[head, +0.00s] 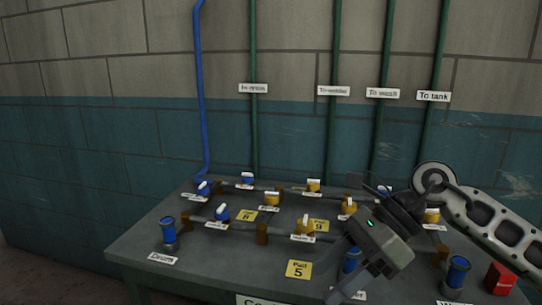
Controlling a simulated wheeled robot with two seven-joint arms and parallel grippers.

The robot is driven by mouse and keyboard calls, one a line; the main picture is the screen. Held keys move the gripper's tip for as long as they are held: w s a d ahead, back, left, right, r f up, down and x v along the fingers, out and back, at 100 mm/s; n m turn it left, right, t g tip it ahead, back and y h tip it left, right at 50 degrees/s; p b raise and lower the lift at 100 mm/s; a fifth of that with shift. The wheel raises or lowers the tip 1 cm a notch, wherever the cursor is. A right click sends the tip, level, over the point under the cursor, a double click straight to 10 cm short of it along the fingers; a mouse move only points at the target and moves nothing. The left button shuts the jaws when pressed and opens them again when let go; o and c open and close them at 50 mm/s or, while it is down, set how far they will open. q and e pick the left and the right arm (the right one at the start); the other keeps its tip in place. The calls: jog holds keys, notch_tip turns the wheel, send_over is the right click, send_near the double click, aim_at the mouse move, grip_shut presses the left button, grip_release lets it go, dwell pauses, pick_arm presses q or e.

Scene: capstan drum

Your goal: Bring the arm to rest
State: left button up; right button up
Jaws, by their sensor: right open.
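My right arm comes in from the right edge, and my right gripper (365,283) hangs over the front right part of the grey table (135,247). My left gripper is not in view.
Blue and yellow valves stand along pipes on the table, among them a yellow one (304,224). A blue cylinder (168,232) stands at the left. A yellow "Pad 5" label (299,269) lies in front. A red box (500,279) is at the right. Green pipes (335,140) run up the wall.

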jog(key=s+a+r+m+y, duration=0.2)
jog(key=s+a+m+y, duration=0.2)
jog(key=a+m+y, duration=0.55)
jog(key=w+d+f+m+t+h, duration=0.2)
jog(key=d+f+m+t+h, duration=0.15)
jog(key=m+t, duration=0.85)
jog(key=w+d+f+m+t+h, duration=0.25)
jog(key=f+m+t, duration=0.4)
jog(key=m, duration=0.95)
jog(key=s+d+f+m+g+h, duration=0.2)
jog(key=s+d+f+m+h, duration=0.2)
jog(key=f, duration=0.5)
jog(key=s+d+f+m+g+h, duration=0.3)
jog(key=s+d+f+m+h, duration=0.1)
jog(key=s+f+m, duration=0.5)
jog(key=shift+s+f+m+g+h, duration=0.25)
jog(key=shift+f+m+g+h, duration=0.1)
jog(key=shift+f+m+h, duration=0.3)
jog(key=shift+r, duration=0.1)
